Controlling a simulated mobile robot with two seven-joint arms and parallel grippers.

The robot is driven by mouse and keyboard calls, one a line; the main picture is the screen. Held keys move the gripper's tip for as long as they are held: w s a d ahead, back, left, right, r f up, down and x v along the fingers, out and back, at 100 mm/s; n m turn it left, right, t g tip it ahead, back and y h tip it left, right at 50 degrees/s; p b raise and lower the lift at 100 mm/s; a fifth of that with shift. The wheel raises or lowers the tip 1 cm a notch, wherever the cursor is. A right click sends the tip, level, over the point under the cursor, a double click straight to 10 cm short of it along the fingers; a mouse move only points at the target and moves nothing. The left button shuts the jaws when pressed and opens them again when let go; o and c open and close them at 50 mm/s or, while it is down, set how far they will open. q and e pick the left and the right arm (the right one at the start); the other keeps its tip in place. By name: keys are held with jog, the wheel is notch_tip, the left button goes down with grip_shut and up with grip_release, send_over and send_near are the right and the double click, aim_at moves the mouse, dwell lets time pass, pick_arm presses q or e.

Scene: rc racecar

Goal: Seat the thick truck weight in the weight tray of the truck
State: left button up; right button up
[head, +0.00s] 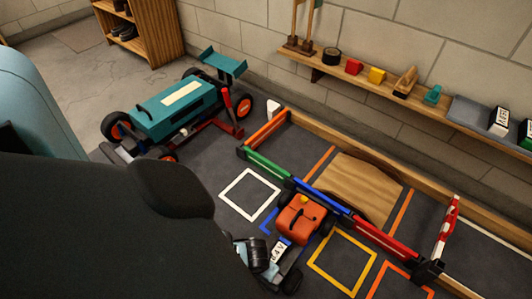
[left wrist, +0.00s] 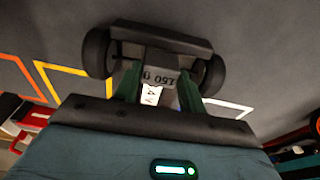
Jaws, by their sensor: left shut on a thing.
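The truck has an orange cab (head: 300,219) and black wheels and stands on the dark mat in the head view. In the left wrist view its rear wheel (left wrist: 97,52) and a dark cross bar (left wrist: 160,33) show. My left gripper (left wrist: 159,82) has green fingers shut on the thick truck weight (left wrist: 160,74), a grey block marked 150 g, which reads upside down. The weight is at the truck's rear, between the wheels; whether it rests in the tray is hidden. A white 7.4 V label (head: 281,249) lies behind the cab. My right gripper is not in view.
A larger teal car (head: 172,103) stands at the back left. Coloured low barriers (head: 323,197) and a wooden ramp (head: 357,186) lie behind the truck. A wall shelf (head: 400,92) holds small parts. Painted squares (head: 341,263) mark free mat at the right.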

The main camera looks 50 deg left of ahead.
pick_arm(q)
jog(key=shift+w+a, duration=0.1)
jog(key=shift+w, duration=0.25)
jog(key=f+b, duration=0.2)
jog(key=f, duration=0.1)
jog(key=shift+w+a+b, duration=0.1)
jog(key=shift+w+b, duration=0.15)
jog(key=shift+b, duration=0.15)
jog(key=shift+f, duration=0.35)
jog(key=shift+r, duration=0.1)
jog(key=shift+f+b, duration=0.2)
jog(key=shift+b, duration=0.1)
jog(key=o, duration=1.1)
jog(key=shift+c, duration=0.2)
